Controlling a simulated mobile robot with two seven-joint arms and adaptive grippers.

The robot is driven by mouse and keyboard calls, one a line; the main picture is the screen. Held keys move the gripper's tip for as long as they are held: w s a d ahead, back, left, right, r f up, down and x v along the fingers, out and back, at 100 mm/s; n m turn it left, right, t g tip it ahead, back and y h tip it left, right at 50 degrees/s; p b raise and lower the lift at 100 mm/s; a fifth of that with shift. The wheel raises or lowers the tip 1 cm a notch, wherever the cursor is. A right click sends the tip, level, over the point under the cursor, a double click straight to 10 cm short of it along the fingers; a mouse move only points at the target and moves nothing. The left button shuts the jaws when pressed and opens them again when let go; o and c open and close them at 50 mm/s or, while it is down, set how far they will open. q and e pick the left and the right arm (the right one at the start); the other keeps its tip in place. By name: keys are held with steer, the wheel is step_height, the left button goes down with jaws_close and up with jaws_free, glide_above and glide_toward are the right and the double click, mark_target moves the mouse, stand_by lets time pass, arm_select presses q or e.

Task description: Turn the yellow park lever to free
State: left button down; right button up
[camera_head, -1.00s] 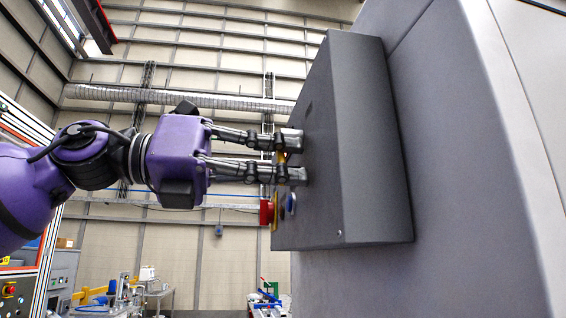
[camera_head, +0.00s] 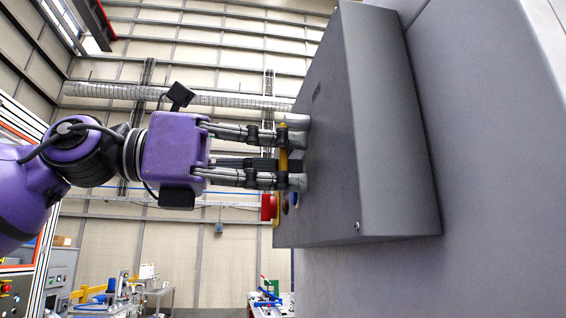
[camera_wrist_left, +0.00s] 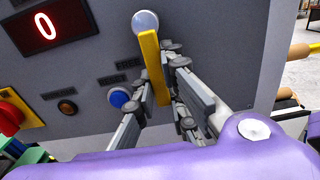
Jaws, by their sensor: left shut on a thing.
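The yellow park lever (camera_wrist_left: 154,68) is a flat bar on the grey panel face in the left wrist view. Its upper end is at a round silver pivot (camera_wrist_left: 145,23), and it hangs nearly straight down, slightly tilted. In the head view the lever (camera_head: 283,148) shows edge-on between my left fingers. My left gripper (camera_head: 296,152) is at the panel face, its fingers on either side of the lever and shut on it. My right gripper is not in view.
The grey control box (camera_head: 385,130) juts from a large grey body. A blue button (camera_wrist_left: 119,97) is close beside my fingers. An amber button (camera_wrist_left: 67,107), a red knob (camera_wrist_left: 11,118) on yellow and a red display reading 0 (camera_wrist_left: 46,26) are further left.

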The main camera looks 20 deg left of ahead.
arm_select(q)
steer(key=c, duration=1.8)
jaws_free()
steer(key=shift+o, duration=0.2)
steer(key=shift+s+a+r, duration=0.1)
steer(key=shift+s+a, duration=0.35)
steer(key=shift+a, duration=0.05)
steer(key=v, duration=1)
steer(key=shift+a, duration=0.4)
steer(key=shift+s, duration=0.15)
